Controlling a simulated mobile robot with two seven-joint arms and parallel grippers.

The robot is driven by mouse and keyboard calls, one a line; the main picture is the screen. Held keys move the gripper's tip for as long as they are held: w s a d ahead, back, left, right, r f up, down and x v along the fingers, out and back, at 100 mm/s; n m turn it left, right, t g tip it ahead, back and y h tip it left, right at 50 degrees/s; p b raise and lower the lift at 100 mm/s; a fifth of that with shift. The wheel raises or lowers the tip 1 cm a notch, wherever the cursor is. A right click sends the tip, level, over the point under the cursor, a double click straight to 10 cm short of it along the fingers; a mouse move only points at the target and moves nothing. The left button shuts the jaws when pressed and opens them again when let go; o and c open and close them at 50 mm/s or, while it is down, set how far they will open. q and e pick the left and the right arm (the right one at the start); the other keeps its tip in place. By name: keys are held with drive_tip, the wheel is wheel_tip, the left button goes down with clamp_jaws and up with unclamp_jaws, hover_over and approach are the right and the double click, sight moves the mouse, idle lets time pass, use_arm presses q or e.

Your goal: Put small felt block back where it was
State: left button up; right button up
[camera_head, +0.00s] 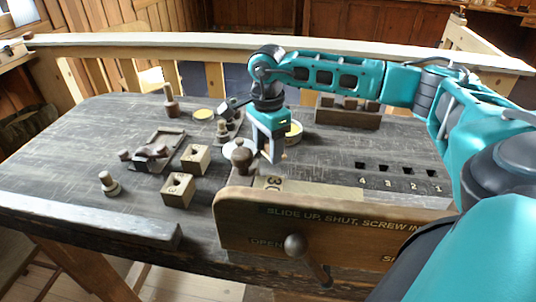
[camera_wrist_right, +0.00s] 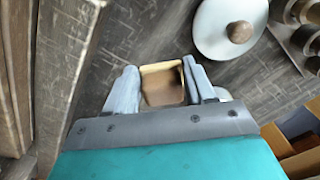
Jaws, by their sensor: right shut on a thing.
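My right gripper (camera_head: 268,157) points down over the table, just behind the wooden board with lettering. In the right wrist view its two grey fingers are shut on a small tan and brown block (camera_wrist_right: 163,86), which I take to be the small felt block. The block sits between the fingertips. In the head view it cannot be made out clearly. Whether it touches the table, I cannot tell. My left gripper is not in view.
A pale disc with a brown knob (camera_wrist_right: 232,30) is close to my gripper.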

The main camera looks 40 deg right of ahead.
sight(268, 155)
drive_tip(key=shift+f, duration=1.3)
drive_tip(key=shift+f, duration=0.15)
drive_tip(key=o, duration=0.7)
drive_tip(key=shift+c, duration=0.2)
wheel_tip(268, 155, up, 12)
drive_tip(key=shift+r+p, duration=0.2)
drive_tip(key=shift+p, duration=0.2)
